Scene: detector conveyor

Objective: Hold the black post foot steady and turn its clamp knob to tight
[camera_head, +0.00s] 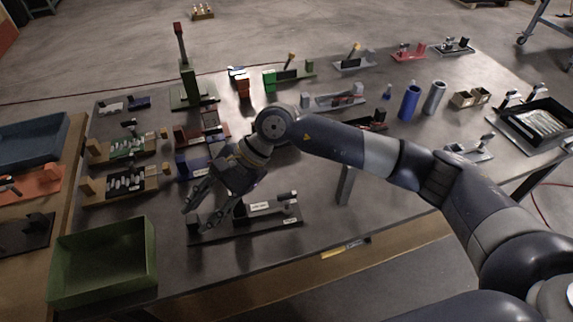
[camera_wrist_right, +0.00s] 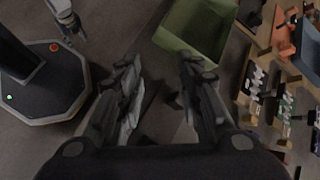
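A black base plate (camera_head: 240,232) lies near the front edge of the table. It carries a small upright block at its left end, white labels and a dark knob-like piece (camera_head: 288,197) at its right end; I cannot tell for certain that this is the post foot with its clamp knob. My right gripper (camera_head: 212,208) is above and left of this plate, fingers apart and pointing down-left. In the right wrist view its fingers (camera_wrist_right: 160,65) are spread with nothing between them. What seems to be my left gripper (camera_wrist_right: 73,27) is small at the top left there, its opening unclear.
A green open bin (camera_head: 148,262) stands at the table's front left corner. Racks of small parts (camera_head: 125,183) lie behind it. A green post stand (camera_head: 188,85), blue and grey cylinders (camera_head: 410,101) and several fixtures fill the back. My right forearm crosses the table's middle.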

